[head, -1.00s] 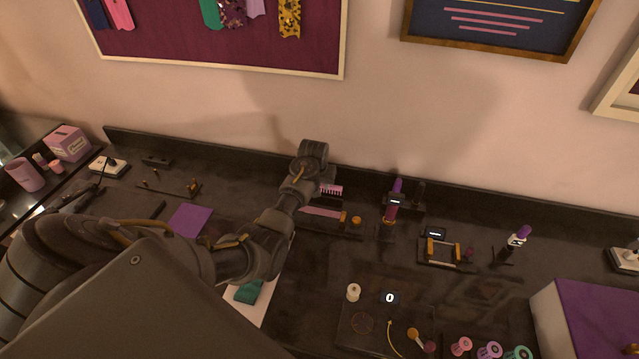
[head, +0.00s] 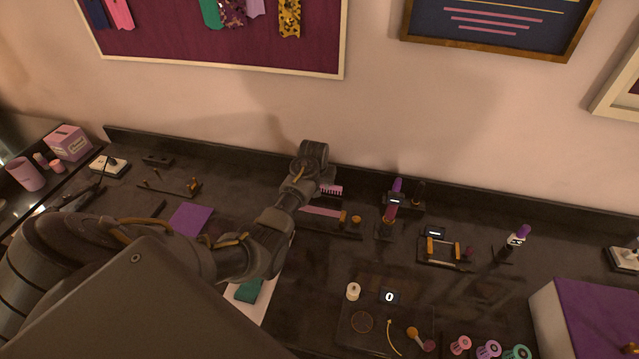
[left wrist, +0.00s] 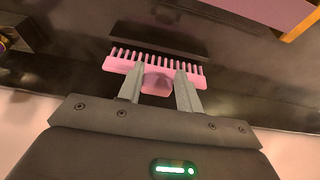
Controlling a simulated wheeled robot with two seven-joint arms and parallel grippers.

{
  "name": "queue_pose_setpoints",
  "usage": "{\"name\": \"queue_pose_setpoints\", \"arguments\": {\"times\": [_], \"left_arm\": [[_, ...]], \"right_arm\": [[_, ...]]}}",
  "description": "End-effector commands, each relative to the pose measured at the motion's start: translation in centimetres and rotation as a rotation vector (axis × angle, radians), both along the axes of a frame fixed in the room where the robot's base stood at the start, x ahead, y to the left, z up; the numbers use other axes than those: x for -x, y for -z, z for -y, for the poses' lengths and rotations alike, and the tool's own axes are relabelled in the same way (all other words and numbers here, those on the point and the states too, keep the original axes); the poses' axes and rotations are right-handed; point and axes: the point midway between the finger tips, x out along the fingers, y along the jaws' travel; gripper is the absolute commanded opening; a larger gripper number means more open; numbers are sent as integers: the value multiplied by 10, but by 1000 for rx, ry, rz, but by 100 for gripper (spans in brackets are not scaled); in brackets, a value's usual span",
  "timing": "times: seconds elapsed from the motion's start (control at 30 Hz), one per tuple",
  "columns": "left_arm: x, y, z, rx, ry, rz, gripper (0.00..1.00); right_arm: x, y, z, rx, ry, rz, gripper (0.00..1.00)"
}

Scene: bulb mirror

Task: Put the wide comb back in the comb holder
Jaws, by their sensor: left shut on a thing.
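The pink wide comb (left wrist: 155,77) shows in the left wrist view, with its row of teeth pointing away from my palm. My left gripper (left wrist: 160,88) is shut on its middle grip. In the head view the comb (head: 331,190) shows just right of my left gripper (head: 318,186), near the back wall. A long dark holder-like bar (head: 330,229) lies on the counter in front of it, with a pink strip (head: 322,211) along it. A dark block (left wrist: 165,40) lies beyond the comb in the wrist view. I cannot tell whether the comb touches anything. My right gripper is out of view.
A purple upright tool (head: 392,210) stands right of the comb. A small dark rack (head: 446,252) with orange posts is farther right. A purple sheet (head: 190,219) and teal block (head: 248,291) lie to the left. The back ledge and wall run close behind my gripper.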

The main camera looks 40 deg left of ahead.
Motion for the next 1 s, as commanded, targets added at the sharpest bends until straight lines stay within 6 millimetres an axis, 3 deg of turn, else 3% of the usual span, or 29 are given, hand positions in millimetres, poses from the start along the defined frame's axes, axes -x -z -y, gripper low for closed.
{"name": "queue_pose_setpoints", "arguments": {"times": [1.0], "left_arm": [[0, 27, 0, 0, 0, 0, 12]], "right_arm": [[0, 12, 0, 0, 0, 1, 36]]}}
